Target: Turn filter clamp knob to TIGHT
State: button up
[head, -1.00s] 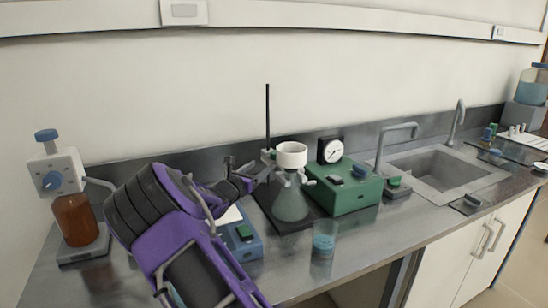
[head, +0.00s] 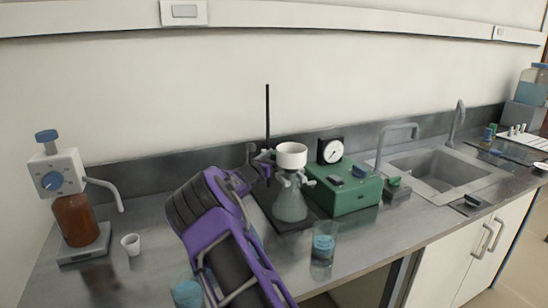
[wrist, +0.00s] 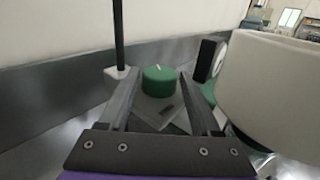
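The green filter clamp knob (wrist: 158,84) is in the wrist view, round with a short white mark on its top pointing roughly away from me. It sits on a grey block with a small plate whose lettering I cannot read. My gripper (wrist: 161,78) is open, its two fingers reaching toward the knob's left and right sides with gaps visible; I see no grip on it. In the head view my gripper (head: 262,161) is beside the black stand rod (head: 267,115) and covers the knob there.
The white funnel (wrist: 275,95) stands close to my right finger, on the flask (head: 290,204). A green pump box (head: 345,192) with a gauge (head: 331,150) is to the right. A beaker (head: 323,243) is in front. A wall is behind.

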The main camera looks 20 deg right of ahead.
grip_shut()
jog(key=shift+w+a+r+m+g+h+p, duration=0.15)
jog(key=shift+r+m+g+h+p, duration=0.3)
jog(key=shift+p, duration=0.75)
jog(key=shift+w+f+m+g+h, duration=0.15)
jog(key=shift+f+m+g+h, duration=0.1)
jog(key=shift+m+g+h, duration=0.65)
jog(key=shift+w+m+g+b, duration=0.15)
jog(key=shift+m+g+b, duration=0.3)
jog(key=shift+g, duration=0.4)
jog(key=shift+m+g+h+b, duration=0.4)
jog(key=shift+g+b, duration=0.15)
jog(key=shift+g, duration=0.25)
jog(key=shift+a, duration=0.1)
grip_release()
jog(key=shift+o, duration=0.7)
jog(key=shift+f, duration=0.1)
